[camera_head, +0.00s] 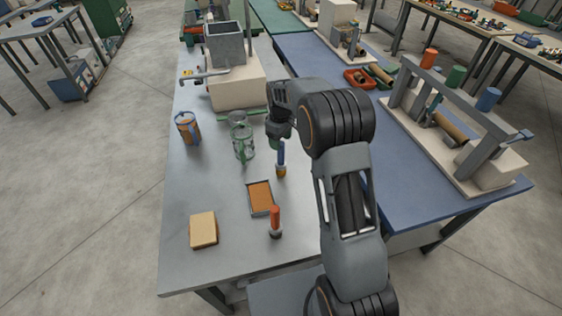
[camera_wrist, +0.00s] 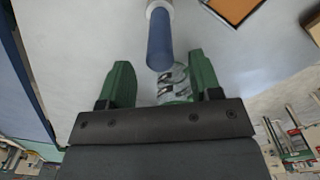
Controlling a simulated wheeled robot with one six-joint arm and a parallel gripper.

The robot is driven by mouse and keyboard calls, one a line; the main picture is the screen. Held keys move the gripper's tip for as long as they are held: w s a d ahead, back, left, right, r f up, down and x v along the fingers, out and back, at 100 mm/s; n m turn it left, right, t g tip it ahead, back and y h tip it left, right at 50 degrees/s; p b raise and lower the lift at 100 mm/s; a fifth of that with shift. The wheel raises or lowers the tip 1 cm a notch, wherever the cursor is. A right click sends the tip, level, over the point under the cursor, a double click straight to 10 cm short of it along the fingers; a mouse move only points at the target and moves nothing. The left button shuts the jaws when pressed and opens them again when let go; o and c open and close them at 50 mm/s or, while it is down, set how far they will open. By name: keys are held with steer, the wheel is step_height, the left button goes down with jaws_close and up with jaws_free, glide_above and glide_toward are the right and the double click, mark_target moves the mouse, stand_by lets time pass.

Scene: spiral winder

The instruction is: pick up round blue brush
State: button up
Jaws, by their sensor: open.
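The round blue brush (camera_head: 281,153) stands upright on the grey metal table, with a blue handle and a yellowish lower end. In the wrist view its blue handle (camera_wrist: 159,38) points toward the gap between my fingers, with a pale collar at the top edge. My gripper (camera_head: 279,131) is just above and beside the handle top. In the wrist view my gripper (camera_wrist: 162,75) has its two green fingers apart, with nothing clasped between them. The brush's lower end is cut off in the wrist view.
Clear jars with green parts (camera_head: 243,147) stand left of the brush. An orange-handled brush (camera_head: 275,217), a framed orange pad (camera_head: 260,197) and a tan block (camera_head: 203,230) are nearer the front. A blue-and-orange can (camera_head: 187,128) stands at left. A beige machine (camera_head: 236,88) stands behind.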

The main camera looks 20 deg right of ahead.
mark_target(281, 159)
steer(key=shift+f+p, duration=0.4)
steer(key=shift+f, duration=1.75)
steer(key=shift+c, duration=0.4)
steer(key=c, duration=0.9)
